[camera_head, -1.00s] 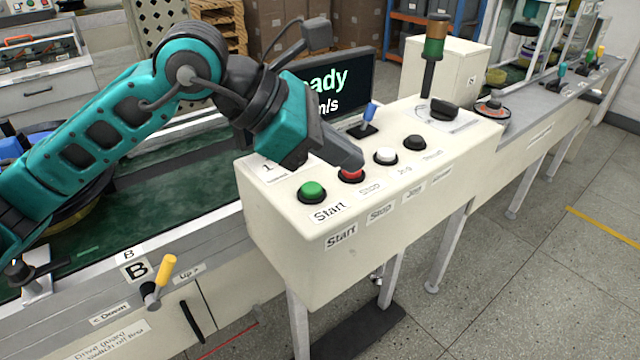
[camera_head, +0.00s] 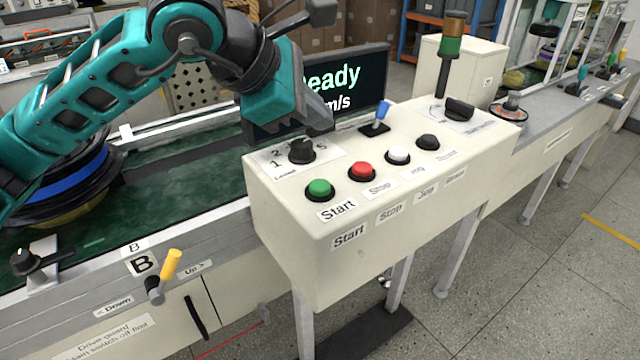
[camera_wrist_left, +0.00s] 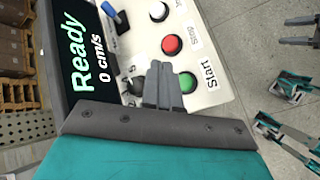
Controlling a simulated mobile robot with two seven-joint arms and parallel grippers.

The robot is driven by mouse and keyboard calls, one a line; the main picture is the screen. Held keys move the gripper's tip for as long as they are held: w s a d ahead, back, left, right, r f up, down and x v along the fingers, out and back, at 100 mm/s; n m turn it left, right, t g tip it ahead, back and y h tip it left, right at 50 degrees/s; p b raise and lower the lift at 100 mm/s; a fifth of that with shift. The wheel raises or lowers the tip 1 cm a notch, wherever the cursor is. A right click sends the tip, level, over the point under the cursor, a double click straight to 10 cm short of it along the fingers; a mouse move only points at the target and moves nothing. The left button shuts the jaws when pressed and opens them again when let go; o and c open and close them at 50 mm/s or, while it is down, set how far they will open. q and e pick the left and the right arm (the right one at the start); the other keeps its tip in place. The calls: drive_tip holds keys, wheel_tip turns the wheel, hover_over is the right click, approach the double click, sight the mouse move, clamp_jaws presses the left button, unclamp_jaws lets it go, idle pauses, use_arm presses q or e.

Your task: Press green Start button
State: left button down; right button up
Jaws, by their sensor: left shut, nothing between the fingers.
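The green Start button (camera_head: 320,188) sits at the left front of the cream control box (camera_head: 340,270), with a "Start" label beside it. It also shows in the left wrist view (camera_wrist_left: 187,82), partly hidden behind the fingers. My left gripper (camera_head: 325,125) is shut and empty. It hangs above the back left of the box, behind the buttons and near the black numbered knob (camera_head: 302,150), apart from the green button. The fingers also show in the left wrist view (camera_wrist_left: 163,75). Part of another gripper (camera_wrist_left: 285,90) shows at the right of that view; its finger state is unclear.
Beside Start are a red Stop button (camera_head: 362,171), a white button (camera_head: 398,155) and a black button (camera_head: 428,142). A blue-tipped lever (camera_head: 381,112) stands behind them. The screen (camera_head: 345,85) reads "Ready". A green conveyor (camera_head: 190,180) runs at the left.

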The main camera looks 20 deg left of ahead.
sight(316, 187)
use_arm(q)
wheel_tip(316, 187, down, 7)
drive_tip(key=b, duration=0.4)
drive_tip(key=shift+f+b, duration=0.15)
drive_tip(key=shift+b, duration=0.15)
drive_tip(key=shift+f+b, duration=0.3)
drive_tip(key=shift+r, duration=0.1)
idle(1.1)
drive_tip(key=shift+f+b, duration=0.45)
drive_tip(key=shift+b, duration=0.2)
